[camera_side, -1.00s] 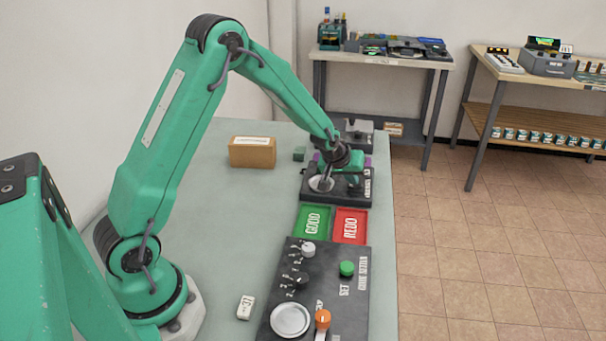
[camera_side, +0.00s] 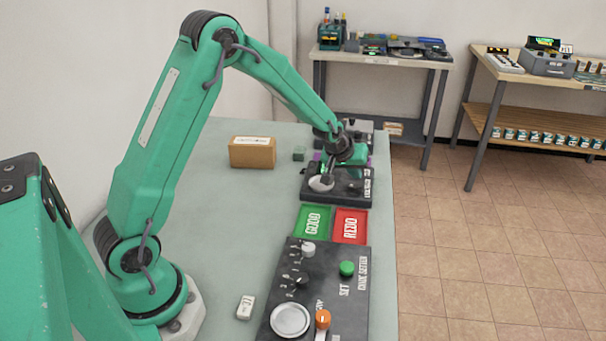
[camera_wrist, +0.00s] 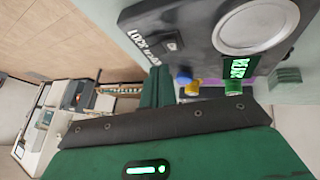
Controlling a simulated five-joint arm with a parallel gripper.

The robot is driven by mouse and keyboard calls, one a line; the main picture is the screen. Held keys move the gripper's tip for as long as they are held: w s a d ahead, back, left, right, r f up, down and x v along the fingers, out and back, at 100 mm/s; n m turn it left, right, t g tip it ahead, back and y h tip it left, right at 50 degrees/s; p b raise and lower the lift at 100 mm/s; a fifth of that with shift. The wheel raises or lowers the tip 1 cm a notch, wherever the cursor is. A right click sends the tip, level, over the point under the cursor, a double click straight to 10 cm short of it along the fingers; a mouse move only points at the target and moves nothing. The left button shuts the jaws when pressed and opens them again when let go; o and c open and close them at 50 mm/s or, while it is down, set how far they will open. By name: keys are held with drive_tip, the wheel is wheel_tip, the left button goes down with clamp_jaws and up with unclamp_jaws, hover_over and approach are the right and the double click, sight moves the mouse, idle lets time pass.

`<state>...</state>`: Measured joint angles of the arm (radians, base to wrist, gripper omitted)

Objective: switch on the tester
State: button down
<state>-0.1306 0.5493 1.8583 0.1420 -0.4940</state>
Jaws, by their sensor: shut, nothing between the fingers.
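The tester (camera_side: 345,190) is a dark box at the far end of the bench, with a round silver plate on top. In the wrist view the tester (camera_wrist: 205,35) shows its silver plate (camera_wrist: 255,25), a small black rocker switch (camera_wrist: 170,43) beside white lettering starting "LOCK", and a display (camera_wrist: 238,67) lit with green characters. Which way the rocker is tipped is hard to tell. My gripper (camera_side: 352,166) is just above the tester's right rear part. In the wrist view my gripper's fingers (camera_wrist: 156,80) are together, empty, near the switch's side; contact is not visible.
Green GOOD (camera_side: 312,223) and red REDO (camera_side: 350,226) trays lie nearer. A code setter panel (camera_side: 345,300) with knobs stands in front. A cardboard box (camera_side: 252,152) and small white block (camera_side: 245,307) sit left. The bench's middle-left is clear.

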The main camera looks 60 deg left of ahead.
sight(358, 187)
drive_tip(key=shift+w+d+r, duration=0.15)
drive_tip(key=shift+r, duration=0.55)
drive_tip(key=shift+w+d+r, duration=0.15)
drive_tip(key=shift+w+r, duration=0.05)
drive_tip(key=shift+r, duration=0.5)
drive_tip(key=shift+w+d+r, duration=0.15)
drive_tip(key=shift+r, duration=0.55)
drive_tip(key=shift+s, duration=0.1)
drive_tip(key=s+d+r+m, duration=0.3)
drive_tip(key=s+d+r, duration=0.1)
drive_tip(key=s+r, duration=1)
drive_tip(key=s+d+m+g+h, duration=0.1)
drive_tip(key=s+m, duration=0.3)
drive_tip(key=s, duration=1.6)
drive_tip(key=shift+s+d, duration=0.2)
drive_tip(key=shift+d, duration=0.5)
drive_tip(key=shift+r, duration=0.1)
